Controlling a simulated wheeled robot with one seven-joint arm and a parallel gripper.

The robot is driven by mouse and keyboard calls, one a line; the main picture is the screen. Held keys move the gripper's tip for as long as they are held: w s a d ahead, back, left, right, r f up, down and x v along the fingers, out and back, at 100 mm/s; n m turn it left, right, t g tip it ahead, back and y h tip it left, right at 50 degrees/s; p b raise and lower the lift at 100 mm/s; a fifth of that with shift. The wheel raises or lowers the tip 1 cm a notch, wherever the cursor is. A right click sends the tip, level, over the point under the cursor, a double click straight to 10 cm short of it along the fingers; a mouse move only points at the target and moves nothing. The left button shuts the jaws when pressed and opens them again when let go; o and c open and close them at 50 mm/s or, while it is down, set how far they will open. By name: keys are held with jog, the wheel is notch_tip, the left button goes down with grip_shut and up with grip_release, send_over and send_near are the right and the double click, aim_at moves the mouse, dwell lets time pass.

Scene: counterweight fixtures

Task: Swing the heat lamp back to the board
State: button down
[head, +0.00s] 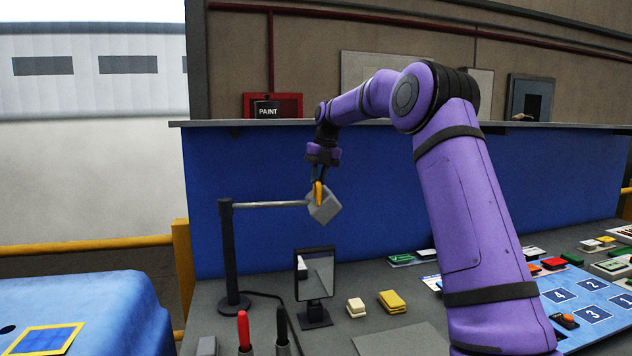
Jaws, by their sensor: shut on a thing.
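The heat lamp has a dark upright post (230,255) on a round base and a thin pale horizontal arm (270,205). At the arm's right end hangs a tilted grey box-shaped lamp head (328,210). My gripper (318,192), with yellow fingertips, reaches down from above and is shut on the lamp head. The exact contact is small and partly hidden. A blue board with numbered squares (556,283) lies at the right, partly behind my arm. A plain grey flat plate (395,342) lies at the front middle. I cannot tell which is the task's board.
A mirror-like panel on a stand (315,277) stands below the lamp head. Cream (356,307) and yellow (392,301) blocks lie to its right. Red (243,330) and black (282,325) handles stand in front. A blue partition (400,215) rises behind.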

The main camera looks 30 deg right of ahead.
jog(key=shift+w+d+n, duration=0.35)
jog(key=shift+w+d, duration=0.15)
jog(key=shift+w, duration=0.3)
jog(key=shift+w+d+n, duration=0.35)
jog(key=shift+w+d, duration=0.1)
jog(key=shift+w, duration=0.4)
jog(key=shift+r, duration=0.1)
jog(key=c, duration=1.1)
grip_release()
jog(key=shift+w+d, duration=0.1)
jog(key=shift+w, duration=0.05)
jog(key=s+a+r, duration=0.2)
jog(key=s, duration=0.5)
jog(key=s+a+r, duration=0.2)
jog(key=s, duration=0.6)
jog(key=shift+s+r, duration=0.25)
jog(key=shift+r, duration=0.15)
